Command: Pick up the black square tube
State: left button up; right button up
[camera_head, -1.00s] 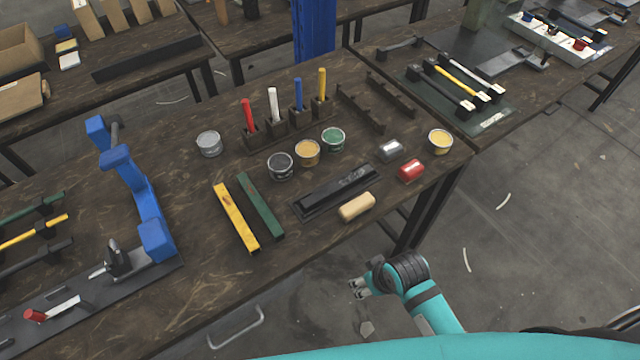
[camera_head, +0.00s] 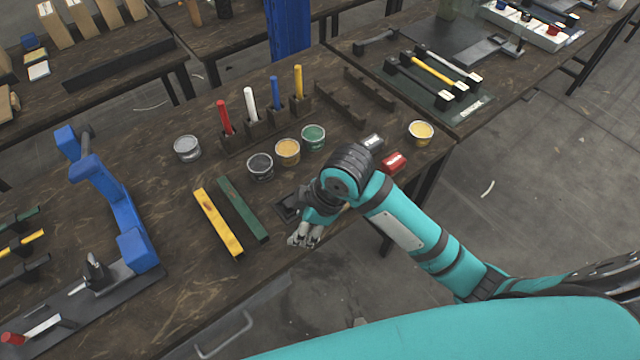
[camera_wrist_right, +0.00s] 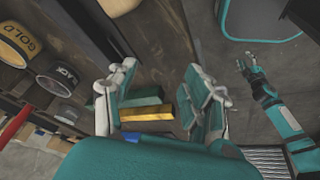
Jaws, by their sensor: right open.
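A long black piece (camera_head: 286,208) lies on the workbench right of the green square tube. Only its left end shows in the head view; my right arm hides the rest, and I cannot tell whether it is a tube or a tray. My right gripper (camera_head: 304,238) is open and empty near the bench's front edge, just in front of that end. In the right wrist view its two fingers (camera_wrist_right: 158,80) stand apart, with the yellow square tube (camera_wrist_right: 146,114) showing beyond. My other arm's gripper (camera_wrist_right: 246,68) shows small at the right there; its jaw state is unclear.
The yellow tube (camera_head: 218,222) and green tube (camera_head: 242,208) lie left of my right gripper. Several paint cans, including a black-labelled one (camera_head: 260,166), stand behind. A red block (camera_head: 393,161) lies right of my arm. A blue press (camera_head: 110,195) stands at left.

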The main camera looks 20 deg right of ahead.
jog(key=w+d+r+n+g+h, duration=0.1)
jog(key=w+d+r+n+h, duration=0.1)
jog(key=w+d+r+n, duration=0.35)
jog(key=w+d+r+n+g+h, duration=0.1)
jog(key=w+d+r+n+h, duration=0.15)
jog(key=w+r, duration=0.5)
jog(key=shift+y, duration=0.45)
jog(key=f, duration=0.3)
jog(key=f+p, duration=0.1)
jog(key=f, duration=0.2)
jog(key=s+f, duration=0.1)
jog(key=f, duration=0.3)
jog(key=shift+d+f, duration=0.1)
jog(key=shift+d, duration=0.3)
jog(key=f, duration=0.1)
jog(key=f+p, duration=0.1)
jog(key=f, duration=0.2)
jog(key=shift+s+a+f, duration=0.1)
jog(key=shift+s+a, duration=0.1)
jog(key=shift+s, duration=0.2)
jog(key=shift+f, duration=0.55)
grip_shut()
